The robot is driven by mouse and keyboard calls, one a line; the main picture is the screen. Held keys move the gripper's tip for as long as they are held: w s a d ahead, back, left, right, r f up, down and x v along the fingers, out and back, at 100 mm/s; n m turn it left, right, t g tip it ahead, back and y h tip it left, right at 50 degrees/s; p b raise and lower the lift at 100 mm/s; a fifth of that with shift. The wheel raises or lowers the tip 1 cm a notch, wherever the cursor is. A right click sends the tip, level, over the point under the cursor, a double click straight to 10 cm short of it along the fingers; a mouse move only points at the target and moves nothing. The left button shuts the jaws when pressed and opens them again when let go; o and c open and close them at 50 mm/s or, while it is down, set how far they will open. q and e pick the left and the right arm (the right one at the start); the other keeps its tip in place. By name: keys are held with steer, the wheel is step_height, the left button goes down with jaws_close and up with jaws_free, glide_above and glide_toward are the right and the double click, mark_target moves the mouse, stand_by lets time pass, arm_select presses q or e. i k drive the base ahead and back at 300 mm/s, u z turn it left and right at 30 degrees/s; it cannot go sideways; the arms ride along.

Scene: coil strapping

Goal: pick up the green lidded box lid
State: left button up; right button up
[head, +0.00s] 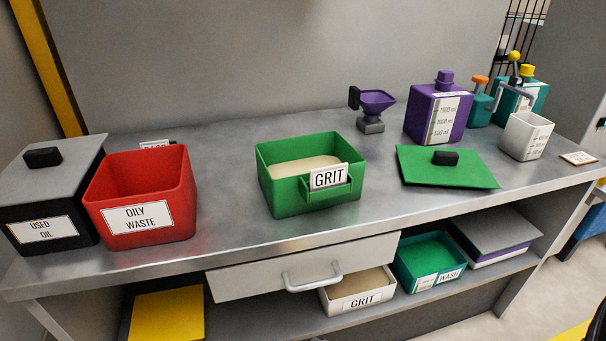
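The green lid (425,175) is a flat plate with a black block handle (445,158) on top. It lies on the metal bench, to the right of the green box. The green box (285,195) stands open on the bench, with a GRIT label on its front and pale grit inside. Neither of my grippers shows in the head view.
A purple container (435,116) and a white measuring cup (525,136) stand behind and right of the lid. A red OILY WASTE bin (142,190) is at left. Bench between green box and lid is clear.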

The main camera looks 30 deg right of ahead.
mark_target(444, 165)
steer(key=z, duration=1.8)
